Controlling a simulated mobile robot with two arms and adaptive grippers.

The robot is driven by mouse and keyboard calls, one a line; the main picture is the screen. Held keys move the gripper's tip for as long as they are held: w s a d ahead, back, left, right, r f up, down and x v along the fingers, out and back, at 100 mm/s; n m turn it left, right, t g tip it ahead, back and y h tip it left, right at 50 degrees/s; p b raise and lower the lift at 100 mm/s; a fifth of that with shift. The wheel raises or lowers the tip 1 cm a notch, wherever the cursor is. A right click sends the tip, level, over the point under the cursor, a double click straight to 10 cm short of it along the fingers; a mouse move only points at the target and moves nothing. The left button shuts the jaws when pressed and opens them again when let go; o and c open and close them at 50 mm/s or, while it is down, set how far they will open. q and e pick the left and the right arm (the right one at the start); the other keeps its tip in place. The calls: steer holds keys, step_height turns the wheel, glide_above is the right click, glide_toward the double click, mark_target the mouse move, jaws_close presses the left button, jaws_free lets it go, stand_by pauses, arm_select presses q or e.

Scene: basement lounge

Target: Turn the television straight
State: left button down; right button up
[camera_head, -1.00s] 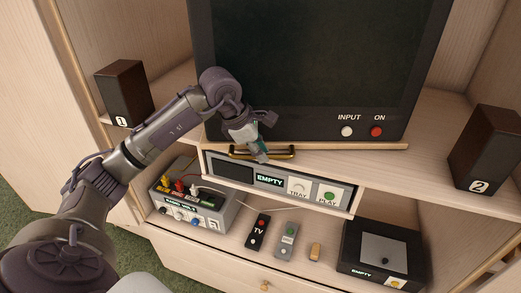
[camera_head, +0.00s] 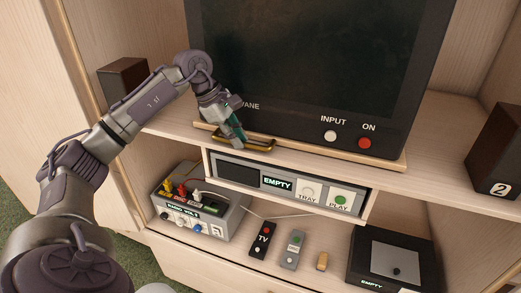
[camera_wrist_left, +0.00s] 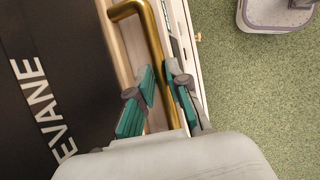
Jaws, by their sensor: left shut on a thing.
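The television (camera_head: 300,70) is a large dark set with INPUT and ON buttons. It stands on a wooden turning board (camera_head: 385,163) on the cabinet's upper shelf, and its front is angled in the head view. A brass handle (camera_head: 270,143) runs along the board's front edge. My left gripper (camera_head: 238,134) is shut on the left part of this handle. In the left wrist view, the green-padded fingers (camera_wrist_left: 158,92) straddle the brass bar (camera_wrist_left: 152,40), beside the television's lettered front (camera_wrist_left: 45,100). My right gripper is not in view.
Speaker 1 (camera_head: 122,78) stands left of the television, partly behind my arm, and speaker 2 (camera_head: 496,150) stands at right. Below are a disc player (camera_head: 240,172), a radio box (camera_head: 195,215) with plugs, two remotes (camera_head: 263,240) and a black box (camera_head: 395,258).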

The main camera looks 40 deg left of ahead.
arm_select(q)
steer(key=shift+a+f, duration=0.1)
steer(key=shift+a, duration=0.25)
steer(key=shift+d, duration=0.3)
steer(key=c, duration=1.1)
jaws_free()
steer(key=shift+c, duration=0.2)
steer(key=shift+a, duration=0.1)
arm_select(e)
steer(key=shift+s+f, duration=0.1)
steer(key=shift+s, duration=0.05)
arm_select(q)
steer(key=shift+r, duration=0.2)
steer(key=v, duration=1.1)
steer(key=shift+a+r, duration=0.25)
steer(key=shift+r, duration=0.1)
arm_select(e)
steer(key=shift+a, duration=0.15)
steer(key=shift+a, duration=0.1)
